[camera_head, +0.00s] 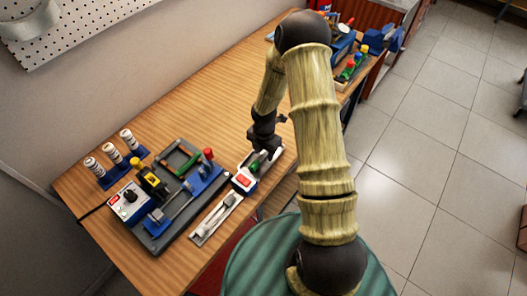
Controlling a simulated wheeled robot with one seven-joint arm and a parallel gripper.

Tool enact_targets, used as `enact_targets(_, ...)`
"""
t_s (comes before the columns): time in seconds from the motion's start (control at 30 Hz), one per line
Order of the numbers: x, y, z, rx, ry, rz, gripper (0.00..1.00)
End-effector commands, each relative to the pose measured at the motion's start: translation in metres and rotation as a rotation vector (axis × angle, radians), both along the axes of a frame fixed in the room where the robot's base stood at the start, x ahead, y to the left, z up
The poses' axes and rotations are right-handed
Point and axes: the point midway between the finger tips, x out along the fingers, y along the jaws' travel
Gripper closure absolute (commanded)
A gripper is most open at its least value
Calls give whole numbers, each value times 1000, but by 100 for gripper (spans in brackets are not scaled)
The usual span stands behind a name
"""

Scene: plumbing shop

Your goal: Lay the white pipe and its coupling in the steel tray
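My gripper (262,148) points down at the far right end of the work area, close above a light grey fixture (275,158) with a green part (257,163). The fingertips are small and dark, so I cannot tell whether they are open or hold anything. A narrow steel-coloured tray (204,235) lies left of and nearer than my gripper, along the bench's front edge. A pale elongated piece (226,203) shows in it, too small to identify surely as the white pipe. I cannot make out a coupling.
A grey board (157,248) holds blue clamps, a yellow-topped part (150,178) and a control box (130,200). A red-and-white box (243,181) sits between tray and gripper. White cylinders stand in a blue rack (115,174). Bare wooden bench (190,95) lies behind.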

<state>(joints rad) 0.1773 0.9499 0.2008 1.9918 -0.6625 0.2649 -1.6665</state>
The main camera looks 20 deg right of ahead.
Motion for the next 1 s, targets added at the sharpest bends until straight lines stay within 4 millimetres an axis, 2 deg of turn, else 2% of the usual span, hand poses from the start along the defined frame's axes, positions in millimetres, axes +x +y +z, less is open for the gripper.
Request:
enact_targets(0.27,0,0,1,1,-1,0,58)
enact_targets(0.47,1,0,18,1,-3,-2,58)
enact_targets(1.0,1,-1,122,0,-4,-1,58)
